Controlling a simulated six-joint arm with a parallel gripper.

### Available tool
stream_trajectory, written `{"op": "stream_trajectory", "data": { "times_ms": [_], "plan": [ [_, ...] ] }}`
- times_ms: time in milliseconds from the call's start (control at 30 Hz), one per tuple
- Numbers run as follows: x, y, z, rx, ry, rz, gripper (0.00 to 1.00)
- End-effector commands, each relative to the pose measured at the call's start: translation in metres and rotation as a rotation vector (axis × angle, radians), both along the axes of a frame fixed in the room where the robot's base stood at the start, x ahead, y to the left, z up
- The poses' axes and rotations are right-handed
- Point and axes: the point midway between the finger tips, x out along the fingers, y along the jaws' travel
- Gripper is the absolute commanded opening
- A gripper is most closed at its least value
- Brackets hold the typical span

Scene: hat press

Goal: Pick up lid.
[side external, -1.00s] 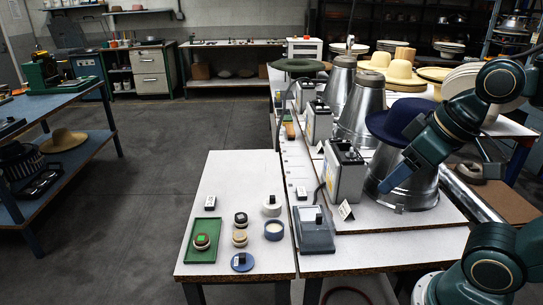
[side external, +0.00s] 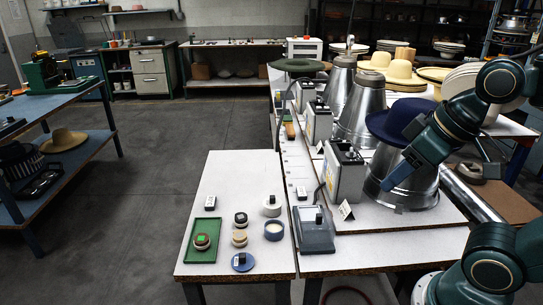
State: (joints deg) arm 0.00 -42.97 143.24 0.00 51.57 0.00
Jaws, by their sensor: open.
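Several small round pots and lids stand on the white side table (side external: 225,185). A flat blue lid with a dark knob (side external: 242,262) lies near the front edge. An open round container with a pale inside (side external: 274,231) stands to its upper right. A white round piece with a black knob (side external: 271,207) is behind that. I cannot tell which one the task means. My gripper (side external: 384,180) is at the right, in front of a metal cone, well above and away from the table's small items. It is open and I see nothing held.
A green tray (side external: 202,254) holds a round piece with a green top. Two small round pieces (side external: 240,228) stand beside it. A grey control box (side external: 315,232), metal cones (side external: 362,112) and a navy hat (side external: 398,122) crowd the right bench. The side table's far half is mostly clear.

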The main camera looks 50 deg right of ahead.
Motion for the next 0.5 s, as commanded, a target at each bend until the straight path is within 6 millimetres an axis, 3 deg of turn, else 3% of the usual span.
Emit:
{"op": "stream_trajectory", "data": {
  "times_ms": [267,500],
  "plan": [
    [0.003,0.001,0.001,0.004,0.005,-0.006,0.42],
    [0.023,0.004,0.005,0.036,0.042,-0.05,0.42]
  ]
}}
